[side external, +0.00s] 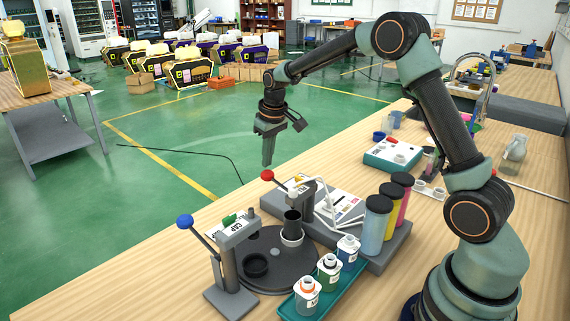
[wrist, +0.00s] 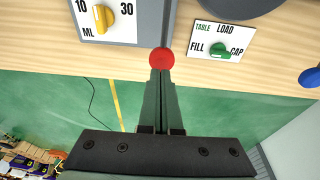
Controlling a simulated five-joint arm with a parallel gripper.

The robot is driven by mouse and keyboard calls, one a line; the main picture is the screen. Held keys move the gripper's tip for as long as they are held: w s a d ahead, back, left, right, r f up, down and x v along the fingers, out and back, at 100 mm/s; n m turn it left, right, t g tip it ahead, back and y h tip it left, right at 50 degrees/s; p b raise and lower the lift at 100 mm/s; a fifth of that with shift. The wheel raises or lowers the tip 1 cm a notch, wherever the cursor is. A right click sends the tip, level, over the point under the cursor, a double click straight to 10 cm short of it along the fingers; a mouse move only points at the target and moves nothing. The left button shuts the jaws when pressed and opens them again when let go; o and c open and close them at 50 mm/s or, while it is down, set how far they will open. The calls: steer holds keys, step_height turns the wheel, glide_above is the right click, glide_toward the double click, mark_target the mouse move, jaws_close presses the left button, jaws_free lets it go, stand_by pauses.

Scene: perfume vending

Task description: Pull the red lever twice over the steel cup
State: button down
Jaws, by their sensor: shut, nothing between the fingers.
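The red lever's ball knob (side external: 267,175) sticks up at the left of the dispenser behind the round dark turntable (side external: 272,279). My gripper (side external: 267,163) points down with its fingertips just above the knob. Its fingers are shut and empty. In the wrist view the red knob (wrist: 162,58) shows right at the fingertips (wrist: 160,72); I cannot tell whether they touch. A dark grey cup-like cylinder (side external: 292,220) stands in a pale ring on the turntable, below the dispenser. I cannot tell which is the steel cup.
A blue-knobbed lever (side external: 184,221) rises from the CAP press at front left. A green tray (side external: 310,305) of small bottles lies in front. Several coloured cylinders (side external: 377,224) stand at right. A dial panel marked ML (wrist: 104,20) and a green selector (wrist: 220,50) flank the lever.

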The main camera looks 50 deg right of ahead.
mark_target(269, 172)
steer(key=shift+f, duration=0.15)
steer(key=shift+f, duration=2.9)
steer(key=shift+r, duration=4.55)
steer(key=shift+f, duration=1.55)
steer(key=shift+f, duration=0.15)
